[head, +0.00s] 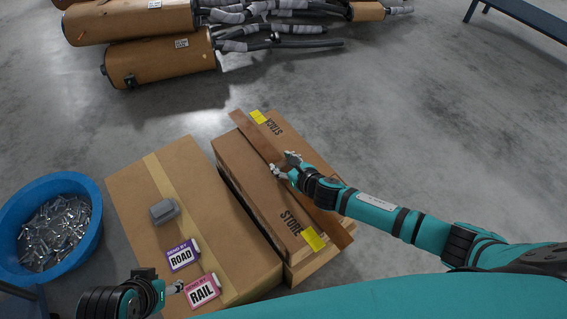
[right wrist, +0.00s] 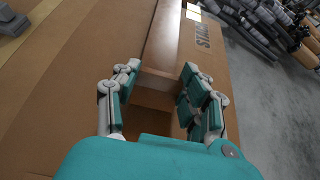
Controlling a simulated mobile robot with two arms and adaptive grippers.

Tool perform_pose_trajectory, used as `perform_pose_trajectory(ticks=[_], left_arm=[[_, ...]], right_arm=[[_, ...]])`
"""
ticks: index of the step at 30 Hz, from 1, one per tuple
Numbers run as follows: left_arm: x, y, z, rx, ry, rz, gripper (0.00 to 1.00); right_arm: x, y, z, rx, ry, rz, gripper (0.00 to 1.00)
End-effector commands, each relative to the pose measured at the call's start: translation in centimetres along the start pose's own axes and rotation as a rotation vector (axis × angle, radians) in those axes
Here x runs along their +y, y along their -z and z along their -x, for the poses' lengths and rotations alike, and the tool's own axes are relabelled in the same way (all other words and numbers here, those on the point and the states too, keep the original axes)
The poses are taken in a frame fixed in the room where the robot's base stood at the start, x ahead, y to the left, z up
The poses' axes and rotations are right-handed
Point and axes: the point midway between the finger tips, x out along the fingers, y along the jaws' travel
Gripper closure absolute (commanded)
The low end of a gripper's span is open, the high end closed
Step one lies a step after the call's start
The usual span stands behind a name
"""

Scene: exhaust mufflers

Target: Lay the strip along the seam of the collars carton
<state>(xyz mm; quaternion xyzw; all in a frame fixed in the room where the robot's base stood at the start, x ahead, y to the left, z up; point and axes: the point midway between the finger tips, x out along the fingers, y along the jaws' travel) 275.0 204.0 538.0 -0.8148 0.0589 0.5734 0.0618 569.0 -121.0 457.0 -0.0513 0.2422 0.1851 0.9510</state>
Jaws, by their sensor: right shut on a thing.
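A long brown strip (head: 327,222) lies lengthwise over the right-hand carton (head: 240,172), which has dark printing and two yellow patches on top. I cannot read "collars" on it. My right gripper (head: 281,168) is shut on the strip near its middle. In the right wrist view the strip (right wrist: 171,35) runs away from between the two fingers (right wrist: 157,88). Whether the strip touches the carton all along is unclear. My left gripper (head: 176,287) is low over the left-hand carton, close to a pink RAIL label; its finger gap is too small to judge.
The left-hand carton (head: 130,180) has a pale tape band, a grey block (head: 164,211), a purple ROAD label (head: 183,255) and the pink RAIL label (head: 202,291). A blue tub (head: 93,237) of metal pieces stands left. Mufflers (head: 160,60) lie behind.

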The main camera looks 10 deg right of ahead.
Motion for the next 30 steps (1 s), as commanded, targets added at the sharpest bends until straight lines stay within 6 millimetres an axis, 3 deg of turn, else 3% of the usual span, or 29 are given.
perform_pose_trajectory(ticks=[13, 14, 20, 30], left_arm=[[0.13, 0.79, -0.49, 0.041, -0.002, -0.001, 0.6], [0.13, 0.8, -0.45, 0.041, -0.002, -0.001, 0.6], [0.13, 0.79, -0.42, 0.04, -0.002, -0.001, 0.6], [0.12, 0.79, -0.42, 0.04, -0.002, -0.001, 0.6]], right_arm=[[0.04, 0.62, -0.35, 0.0, -0.001, -0.001, 0.68], [0.04, 0.58, -0.33, 0.0, -0.001, -0.001, 0.54], [0.02, 0.57, -0.31, 0.0, 0.0, -0.001, 0.3], [-0.06, 0.65, 0.13, 0.001, 0.001, 0.0, 0.3]])
